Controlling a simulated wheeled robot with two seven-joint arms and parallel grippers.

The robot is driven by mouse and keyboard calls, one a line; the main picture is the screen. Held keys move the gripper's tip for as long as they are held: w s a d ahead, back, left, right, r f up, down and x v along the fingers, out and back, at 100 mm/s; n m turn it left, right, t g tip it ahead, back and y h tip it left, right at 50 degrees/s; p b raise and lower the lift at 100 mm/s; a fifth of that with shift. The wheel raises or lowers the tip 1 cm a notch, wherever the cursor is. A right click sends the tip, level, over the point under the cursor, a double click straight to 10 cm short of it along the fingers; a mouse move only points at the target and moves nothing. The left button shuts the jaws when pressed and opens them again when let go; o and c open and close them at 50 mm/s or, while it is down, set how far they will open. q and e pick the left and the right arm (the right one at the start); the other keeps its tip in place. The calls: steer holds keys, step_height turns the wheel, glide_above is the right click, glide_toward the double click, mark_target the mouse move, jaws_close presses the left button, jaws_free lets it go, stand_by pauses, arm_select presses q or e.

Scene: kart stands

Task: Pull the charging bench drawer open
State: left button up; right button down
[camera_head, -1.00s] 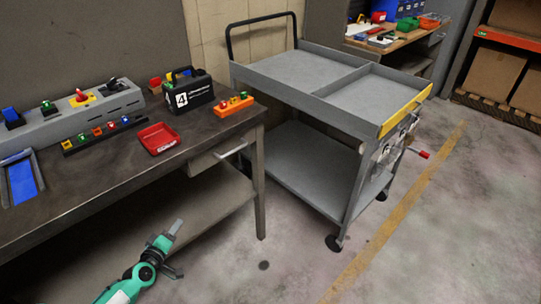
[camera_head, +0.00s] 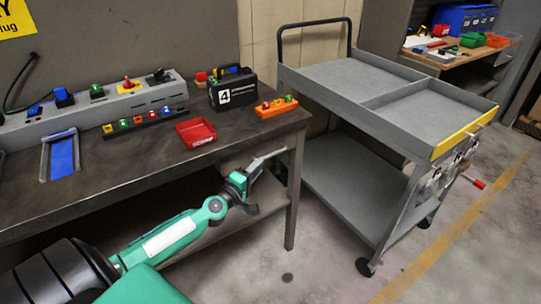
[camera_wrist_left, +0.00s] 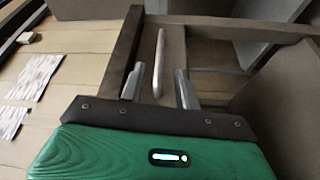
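The charging bench (camera_head: 110,185) has a dark metal top and stands at the left in the head view. Its drawer (camera_head: 232,163) is under the right end of the top, partly hidden by my arm, and looks closed. The light bar handle (camera_head: 270,157) is on the drawer front. My left gripper (camera_wrist_left: 159,76) is open in the left wrist view, with one finger on each side of the handle (camera_wrist_left: 159,50) and gaps showing. No contact is visible. My right gripper is in neither view.
A grey two-shelf cart (camera_head: 345,170) stands right of the bench. On the bench are a red tray (camera_head: 196,132), a black case marked 4 (camera_head: 232,90), an orange block (camera_head: 277,108) and a charging rack (camera_head: 100,105). Floor is clear in front of the bench's right leg.

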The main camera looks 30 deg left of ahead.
mark_target(270, 156)
arm_select(q)
steer(key=shift+w+r, duration=0.15)
steer(key=shift+w, duration=1.8)
steer(key=shift+w+r, duration=0.1)
steer(key=shift+w, duration=1.8)
jaws_close()
